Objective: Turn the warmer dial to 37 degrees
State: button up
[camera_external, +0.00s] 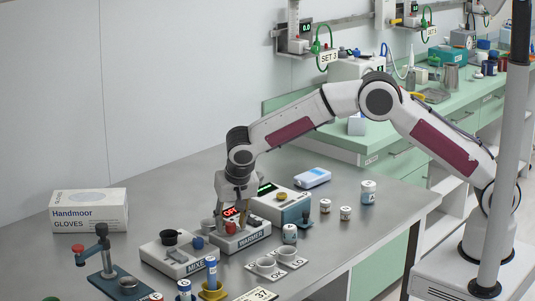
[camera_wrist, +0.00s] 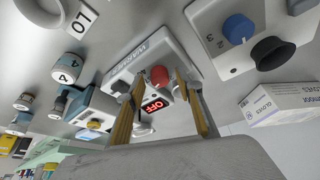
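The warmer (camera_external: 252,240) is a white box labelled WARMER on the grey table; its display reads OFF in red. Its red dial (camera_external: 230,228) also shows in the wrist view (camera_wrist: 160,76), next to the lit display (camera_wrist: 155,106). My gripper (camera_external: 229,220) points down over the warmer. In the wrist view my gripper (camera_wrist: 158,82) has its two yellowish fingers apart, with the dial showing between their tips. I cannot tell whether either finger touches the dial. A card reading 37 (camera_external: 262,295) lies at the front of the table.
The mixer (camera_external: 178,252), with a blue knob and black cup, stands close left of the warmer. Another device (camera_external: 281,203) stands behind it. A glove box (camera_external: 88,210) sits far left.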

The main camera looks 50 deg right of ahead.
jog(key=shift+v, duration=1.65)
jog(key=s+a, duration=0.5)
jog(key=s, duration=0.5)
jog(key=shift+s+a+f, duration=0.2)
jog(key=shift+s, duration=0.15)
jog(key=n+y, duration=0.5)
jog(key=n, duration=0.9)
send_near(231, 225)
jog(key=shift+w+d+f+g, duration=0.1)
jog(key=shift+w+f+g, duration=0.15)
jog(key=shift+w, duration=0.4)
